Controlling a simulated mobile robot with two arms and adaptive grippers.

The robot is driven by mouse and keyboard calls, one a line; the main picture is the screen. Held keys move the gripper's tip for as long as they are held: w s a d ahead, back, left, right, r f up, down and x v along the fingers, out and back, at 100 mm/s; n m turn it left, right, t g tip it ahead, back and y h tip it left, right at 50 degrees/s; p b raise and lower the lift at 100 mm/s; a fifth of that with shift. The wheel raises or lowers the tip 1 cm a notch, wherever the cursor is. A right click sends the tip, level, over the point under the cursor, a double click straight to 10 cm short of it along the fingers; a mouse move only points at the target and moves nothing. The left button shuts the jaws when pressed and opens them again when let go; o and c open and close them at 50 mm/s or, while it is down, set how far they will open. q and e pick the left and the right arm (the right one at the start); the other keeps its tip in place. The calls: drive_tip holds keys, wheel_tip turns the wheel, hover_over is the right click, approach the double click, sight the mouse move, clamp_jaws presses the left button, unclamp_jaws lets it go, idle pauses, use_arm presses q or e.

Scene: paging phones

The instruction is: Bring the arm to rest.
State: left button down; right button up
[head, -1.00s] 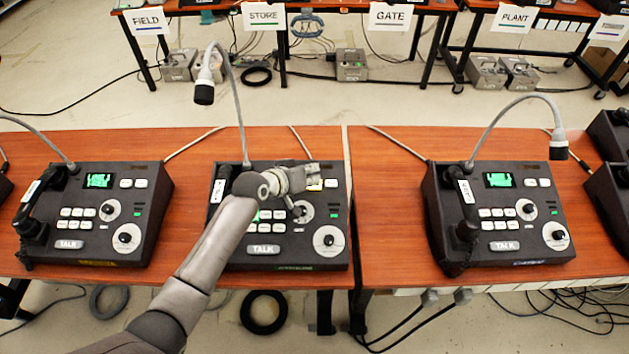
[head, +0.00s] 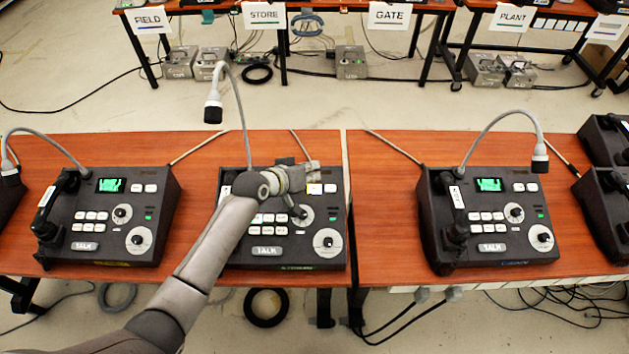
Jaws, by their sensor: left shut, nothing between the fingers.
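My left arm comes in from the bottom left and reaches over the middle paging phone (head: 270,250). My left gripper (head: 307,208) is shut and empty, above the upper part of that phone's panel near its upper knob. Whether it touches the panel I cannot tell. The arm hides the phone's handset side and part of its screen. My right gripper does not show.
Another paging phone (head: 118,245) stands to the left and one (head: 487,250) to the right, each with a gooseneck microphone. The wooden table (head: 385,215) is bare between the middle and right phones. Back tables carry signs such as GATE (head: 388,16).

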use_arm(q)
drive_tip(key=shift+s+f, duration=0.1)
